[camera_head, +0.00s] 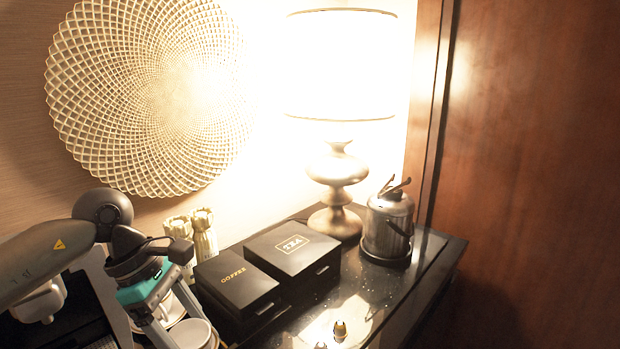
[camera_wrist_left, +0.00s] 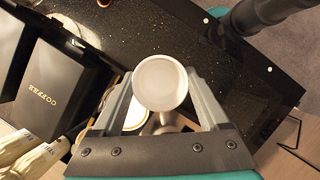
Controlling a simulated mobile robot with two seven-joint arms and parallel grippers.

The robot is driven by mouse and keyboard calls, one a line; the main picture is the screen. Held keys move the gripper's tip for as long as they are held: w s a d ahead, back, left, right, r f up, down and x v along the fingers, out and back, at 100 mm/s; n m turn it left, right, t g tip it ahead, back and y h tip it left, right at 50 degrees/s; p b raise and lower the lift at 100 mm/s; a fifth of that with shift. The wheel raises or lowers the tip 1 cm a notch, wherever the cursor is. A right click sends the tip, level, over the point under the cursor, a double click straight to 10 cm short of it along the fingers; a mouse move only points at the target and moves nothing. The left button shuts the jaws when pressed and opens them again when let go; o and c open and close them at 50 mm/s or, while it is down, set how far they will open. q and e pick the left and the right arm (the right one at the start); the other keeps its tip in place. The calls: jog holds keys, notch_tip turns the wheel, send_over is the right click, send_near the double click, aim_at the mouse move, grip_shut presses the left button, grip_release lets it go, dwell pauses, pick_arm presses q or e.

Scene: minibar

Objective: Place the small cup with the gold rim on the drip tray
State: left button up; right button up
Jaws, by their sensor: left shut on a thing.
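A small white cup (camera_wrist_left: 161,83) sits between the fingers of my left gripper (camera_wrist_left: 160,92) in the left wrist view. The gripper is shut on it. No gold is clear on this cup's rim from above. In the head view, my left gripper (camera_head: 176,322) reaches down at the lower left, beside a white cup (camera_head: 193,335) cut by the bottom edge. A gold-edged white piece (camera_wrist_left: 136,117) shows partly below the held cup in the left wrist view. I cannot clearly make out the drip tray. My right gripper is not in view.
A black coffee box (camera_head: 235,287) and a black tea box (camera_head: 292,248) stand right of my left gripper. Stick packets (camera_head: 204,237) stand behind. A lamp (camera_head: 338,180) and a metal ice bucket (camera_head: 388,228) stand farther back. The black counter (camera_head: 410,290) is partly clear at right.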

pick_arm(q)
jog(key=s+d+f+m+g+y+b, duration=0.1)
jog(key=s+m+g+y, duration=0.1)
jog(key=m, duration=0.6)
jog(key=s+d+f+m+g+y+b, duration=0.1)
jog(key=s+f+m+g+y, duration=0.1)
jog(key=s+m, duration=0.3)
jog(key=m, duration=0.4)
jog(key=shift+s+d+f+y+b, duration=0.2)
jog(key=shift+d+f+y+b, duration=0.05)
jog(key=shift+f+y+b, duration=0.1)
